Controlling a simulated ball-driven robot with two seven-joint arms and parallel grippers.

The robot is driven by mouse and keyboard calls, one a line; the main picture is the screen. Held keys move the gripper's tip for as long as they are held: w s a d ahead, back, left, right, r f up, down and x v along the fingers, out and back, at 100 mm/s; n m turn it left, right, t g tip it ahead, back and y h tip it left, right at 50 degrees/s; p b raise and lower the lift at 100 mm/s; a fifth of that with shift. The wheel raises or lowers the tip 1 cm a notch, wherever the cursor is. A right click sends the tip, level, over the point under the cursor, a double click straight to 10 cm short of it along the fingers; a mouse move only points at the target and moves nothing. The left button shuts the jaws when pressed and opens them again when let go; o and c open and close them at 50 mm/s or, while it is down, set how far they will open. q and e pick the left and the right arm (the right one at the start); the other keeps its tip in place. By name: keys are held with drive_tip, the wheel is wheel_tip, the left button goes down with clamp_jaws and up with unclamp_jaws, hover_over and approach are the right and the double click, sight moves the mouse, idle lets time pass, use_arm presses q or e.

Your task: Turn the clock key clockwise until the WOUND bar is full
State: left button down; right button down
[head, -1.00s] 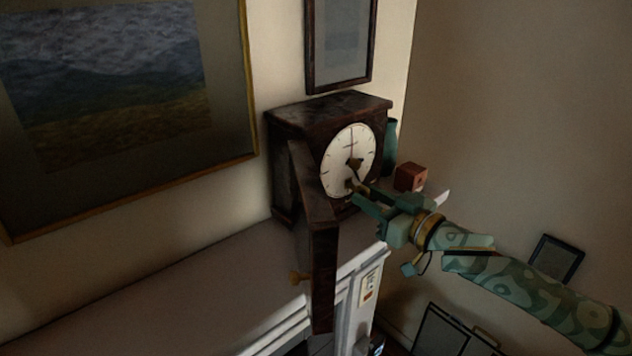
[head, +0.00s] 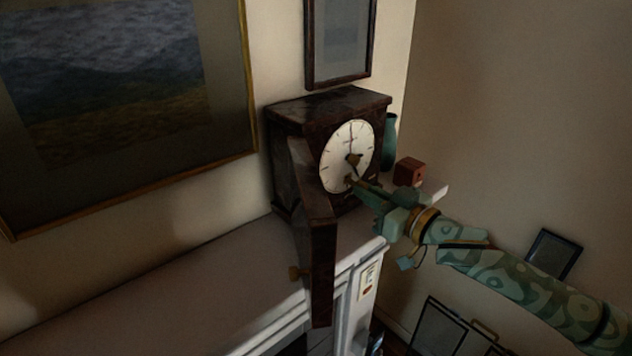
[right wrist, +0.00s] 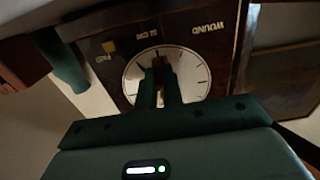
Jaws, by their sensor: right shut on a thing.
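The dark wooden clock (head: 300,115) stands on the mantel with its front door (head: 320,262) swung open. Its white dial (head: 338,150) shows dark hands. My right gripper (head: 353,183) reaches in from the right, with its fingertips at the lower part of the dial, shut on the small clock key. The fingers hide most of the key. In the right wrist view the fingers (right wrist: 160,80) stand in front of the dial (right wrist: 192,75). The WOUND label (right wrist: 209,27) shows there upside down; how full its bar is cannot be made out. My left gripper is out of view.
A red-brown box (head: 409,171) and a teal vase (head: 390,140) stand right of the clock, close to my right gripper. The mantel (head: 170,290) is clear to the left. Framed pictures (head: 130,90) hang on the wall.

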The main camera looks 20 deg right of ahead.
idle(0.5)
drive_tip(key=m+p, duration=0.2)
drive_tip(key=p, duration=0.1)
drive_tip(key=shift+r, duration=0.2)
drive_tip(key=shift+m+p, duration=0.35)
drive_tip(key=shift+m, duration=0.55)
drive_tip(key=shift+f, duration=0.1)
